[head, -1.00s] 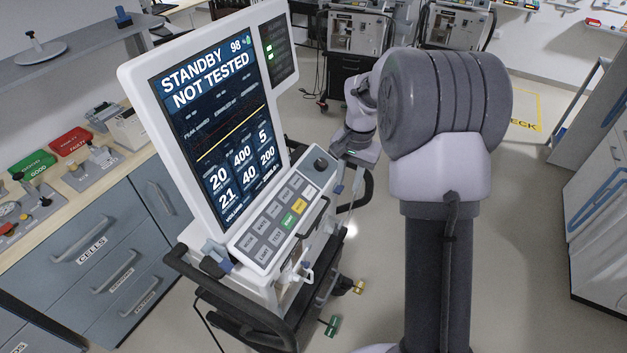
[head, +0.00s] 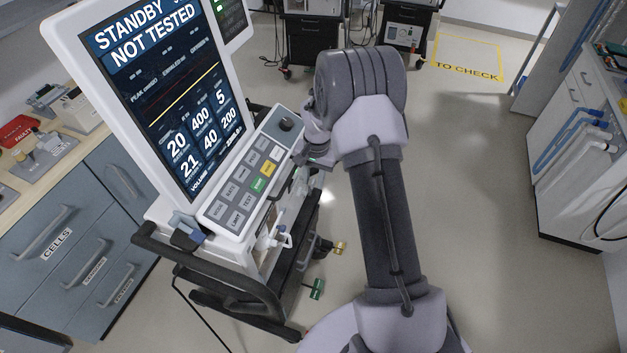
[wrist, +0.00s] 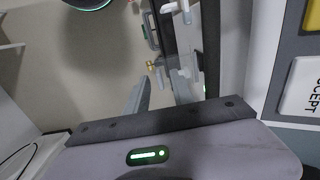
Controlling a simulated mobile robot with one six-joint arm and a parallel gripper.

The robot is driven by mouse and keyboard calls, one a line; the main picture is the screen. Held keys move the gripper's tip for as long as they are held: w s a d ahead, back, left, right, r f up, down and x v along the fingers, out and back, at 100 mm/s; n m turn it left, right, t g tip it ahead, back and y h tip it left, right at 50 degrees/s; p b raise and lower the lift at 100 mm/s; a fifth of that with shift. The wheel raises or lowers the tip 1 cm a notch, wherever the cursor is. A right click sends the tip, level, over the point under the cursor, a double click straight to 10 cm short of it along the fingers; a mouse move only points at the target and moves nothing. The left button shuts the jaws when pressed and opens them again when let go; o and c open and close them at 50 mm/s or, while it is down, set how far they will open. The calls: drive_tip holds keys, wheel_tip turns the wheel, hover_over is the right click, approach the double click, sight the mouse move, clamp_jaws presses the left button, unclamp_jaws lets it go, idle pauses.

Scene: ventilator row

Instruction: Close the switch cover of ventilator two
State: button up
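A ventilator (head: 258,200) stands at left centre in the head view. Its tilted screen (head: 165,95) reads STANDBY, NOT TESTED, above a key panel (head: 250,170). I cannot make out a number on it or clearly pick out the switch cover. In the wrist view, part of the key panel (wrist: 300,90) shows at the right edge. My gripper (wrist: 158,85) is in the wrist view, its two grey fingers apart with nothing visible between them, close beside the ventilator's side.
White fittings (head: 275,240) stick out from the ventilator's front, above a black bumper rail (head: 215,290). A drawer bench (head: 60,240) stands at left and a cabinet (head: 565,190) at right. Other carts (head: 312,40) stand behind. The floor at right centre is clear.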

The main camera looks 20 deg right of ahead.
drive_tip(key=shift+f, duration=0.1)
clamp_jaws()
drive_tip(key=f+t+y+b, duration=0.1)
drive_tip(key=b, duration=0.2)
drive_tip(key=shift+s+d+f+b, duration=0.15)
drive_tip(key=shift+f+b, duration=0.05)
drive_tip(key=shift+b, duration=0.15)
wheel_tip(320, 180, down, 8)
drive_tip(key=w+a+t+y+b, duration=0.1)
drive_tip(key=a+t+y+b, duration=0.1)
drive_tip(key=t+y+b, duration=0.8)
drive_tip(key=shift+w+t+y+b, duration=0.4)
drive_tip(key=shift+y+b, duration=0.5)
drive_tip(key=shift+b, duration=1.65)
drive_tip(key=shift+r, duration=0.1)
